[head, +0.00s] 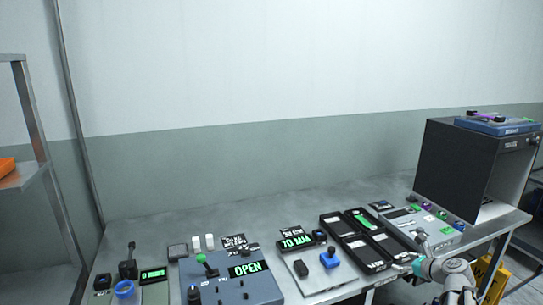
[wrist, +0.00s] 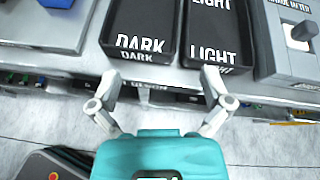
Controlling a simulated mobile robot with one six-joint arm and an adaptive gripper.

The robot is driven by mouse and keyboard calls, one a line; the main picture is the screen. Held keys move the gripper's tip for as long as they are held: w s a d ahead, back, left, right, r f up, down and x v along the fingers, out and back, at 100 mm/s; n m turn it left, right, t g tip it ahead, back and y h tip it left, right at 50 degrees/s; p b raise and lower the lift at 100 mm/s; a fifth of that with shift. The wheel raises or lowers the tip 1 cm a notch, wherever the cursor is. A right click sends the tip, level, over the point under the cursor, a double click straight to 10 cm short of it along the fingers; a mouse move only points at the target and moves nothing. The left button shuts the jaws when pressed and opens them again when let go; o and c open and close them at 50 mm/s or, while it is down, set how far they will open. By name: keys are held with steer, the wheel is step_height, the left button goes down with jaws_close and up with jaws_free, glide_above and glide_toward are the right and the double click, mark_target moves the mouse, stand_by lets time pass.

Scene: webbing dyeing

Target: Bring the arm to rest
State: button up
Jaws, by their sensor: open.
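My gripper (wrist: 161,88) is open in the wrist view, its two pale fingers spread apart with nothing between them. The fingertips appear near the table's front edge, before two black trays marked DARK (wrist: 141,22) and LIGHT (wrist: 213,24). In the head view my gripper (head: 399,268) and teal wrist are at the lower right, beside the black trays. The fingertips are small there, and I cannot tell whether they touch anything.
The table (head: 150,225) holds a blue-grey panel reading OPEN (head: 228,283), black trays (head: 345,222) and a dark open box (head: 465,155) at right. The table's back strip is mostly clear. A yellow floor sign (head: 489,275) stands lower right.

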steer(key=s+a+f+n+g+p, duration=0.1)
steer(key=s+a+n+g+p, duration=0.15)
steer(key=a+n, duration=0.4)
steer(key=s+a+f+n+g+p, duration=0.1)
steer(key=s+a+f+n+g, duration=0.15)
steer(key=a+n, duration=0.45)
steer(key=s+a+n+g+h+p, duration=0.4)
steer(key=s+a+n, duration=0.6)
steer(key=n, duration=0.6)
steer(key=shift+a+r+g+h, duration=0.45)
steer(key=shift+a+g, duration=0.25)
steer(key=shift+g, duration=0.6)
